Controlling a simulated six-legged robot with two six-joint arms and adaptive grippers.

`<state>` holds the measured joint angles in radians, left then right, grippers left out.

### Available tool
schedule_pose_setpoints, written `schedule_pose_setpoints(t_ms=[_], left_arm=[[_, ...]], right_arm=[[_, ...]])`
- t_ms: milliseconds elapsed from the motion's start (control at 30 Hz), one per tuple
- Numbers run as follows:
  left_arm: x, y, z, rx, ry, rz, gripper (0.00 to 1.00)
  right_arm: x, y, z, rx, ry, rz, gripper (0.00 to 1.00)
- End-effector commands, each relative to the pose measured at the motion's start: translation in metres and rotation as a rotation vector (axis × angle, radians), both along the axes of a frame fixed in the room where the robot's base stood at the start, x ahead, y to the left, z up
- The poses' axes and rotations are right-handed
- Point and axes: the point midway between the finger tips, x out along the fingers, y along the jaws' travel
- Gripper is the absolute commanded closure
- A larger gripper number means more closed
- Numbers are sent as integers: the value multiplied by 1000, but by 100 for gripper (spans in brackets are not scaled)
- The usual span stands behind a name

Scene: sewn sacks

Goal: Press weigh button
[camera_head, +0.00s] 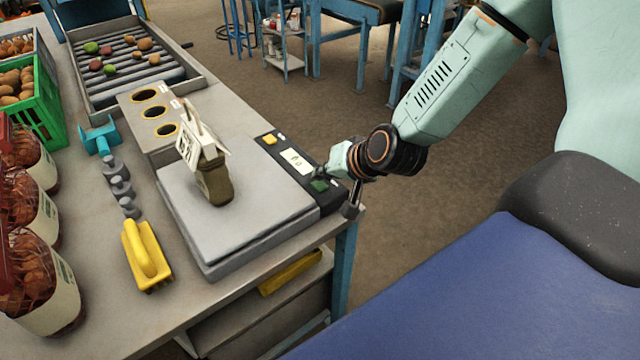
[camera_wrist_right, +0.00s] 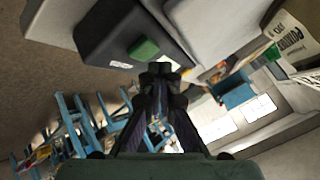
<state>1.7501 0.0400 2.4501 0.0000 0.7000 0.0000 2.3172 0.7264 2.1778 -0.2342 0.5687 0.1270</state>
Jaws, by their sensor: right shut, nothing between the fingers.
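The scale (camera_head: 235,215) stands on the table with a grey plate and a dark control panel (camera_head: 290,165) along its right side. The panel has a yellow button (camera_head: 269,140), a pale display and a green button (camera_head: 320,185). A small brown sack (camera_head: 215,180) with a white tag stands on the plate. My right gripper (camera_head: 325,176) is shut and empty, close to the green button. In the right wrist view the green button (camera_wrist_right: 144,48) is just beyond the fingertips (camera_wrist_right: 160,70), and I cannot tell whether they touch. My left gripper is not in view.
A yellow brush (camera_head: 146,255) and a teal-handled tool (camera_head: 100,138) lie left of the scale. Net sacks (camera_head: 40,285) and a green crate (camera_head: 48,105) line the left edge. A block with three holes (camera_head: 150,115) and a roller tray (camera_head: 165,80) stand behind.

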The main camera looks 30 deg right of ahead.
Motion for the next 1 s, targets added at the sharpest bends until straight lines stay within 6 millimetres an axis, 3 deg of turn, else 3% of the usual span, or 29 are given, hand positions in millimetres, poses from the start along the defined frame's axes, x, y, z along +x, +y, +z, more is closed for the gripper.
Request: schedule_pose_setpoints(t_ms=[1000], left_arm=[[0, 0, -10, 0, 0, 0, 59]], right_arm=[[0, 0, -12, 0, 0, 0, 100]])
